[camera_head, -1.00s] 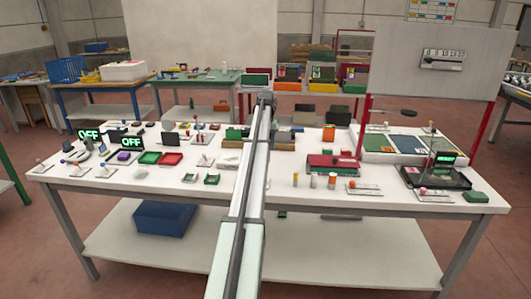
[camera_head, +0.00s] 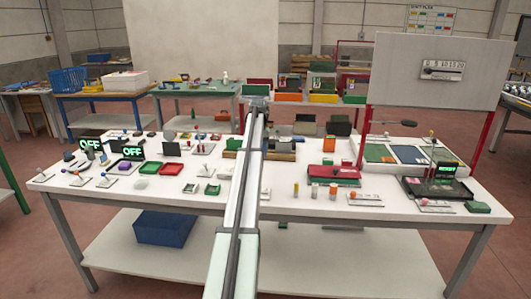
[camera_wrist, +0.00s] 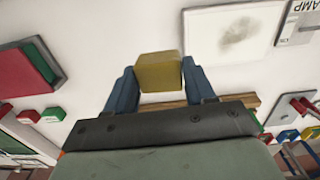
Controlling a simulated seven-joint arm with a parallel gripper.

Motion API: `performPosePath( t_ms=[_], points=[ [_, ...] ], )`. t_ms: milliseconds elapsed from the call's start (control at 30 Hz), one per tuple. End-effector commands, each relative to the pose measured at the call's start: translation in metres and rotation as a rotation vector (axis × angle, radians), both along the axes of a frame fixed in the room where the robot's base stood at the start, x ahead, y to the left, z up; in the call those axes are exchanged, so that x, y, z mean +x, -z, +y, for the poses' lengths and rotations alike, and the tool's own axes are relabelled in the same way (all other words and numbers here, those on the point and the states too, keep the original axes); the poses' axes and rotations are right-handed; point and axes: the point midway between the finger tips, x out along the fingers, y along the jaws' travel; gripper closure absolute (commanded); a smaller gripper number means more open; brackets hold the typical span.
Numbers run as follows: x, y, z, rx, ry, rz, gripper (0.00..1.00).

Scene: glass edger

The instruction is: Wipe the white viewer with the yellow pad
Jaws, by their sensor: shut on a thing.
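In the wrist view my gripper (camera_wrist: 158,78) is shut on the yellow pad (camera_wrist: 157,66), a small block held between its two blue fingers. The white viewer (camera_wrist: 205,42) is a flat pale panel with a thin dark rim at the upper right, ahead and to the right of the pad. A grey-brown smudge marks its surface. The pad appears apart from the viewer in this view; its height above the table is hard to tell. In the head view my arm hides the pad and the viewer cannot be made out.
A red and green box (camera_wrist: 28,70) is at the left. A wooden edge (camera_wrist: 235,100) runs behind the fingers. In the head view, small trays and fixtures crowd the white table (camera_head: 228,202) on both sides of my arm.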

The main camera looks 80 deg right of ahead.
Motion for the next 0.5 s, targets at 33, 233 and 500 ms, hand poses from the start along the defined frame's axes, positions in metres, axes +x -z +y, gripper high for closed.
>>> performPosePath(
  t_ms=[33,233,500],
  points=[
    [0.018,-0.002,0.001,-0.001,-0.019,0.0,0.7],
    [0.074,-0.009,-0.001,-0.006,-0.076,-0.001,0.7],
    [0.095,-0.015,-0.01,0.0,0.001,0.0,0.7]
  ],
)
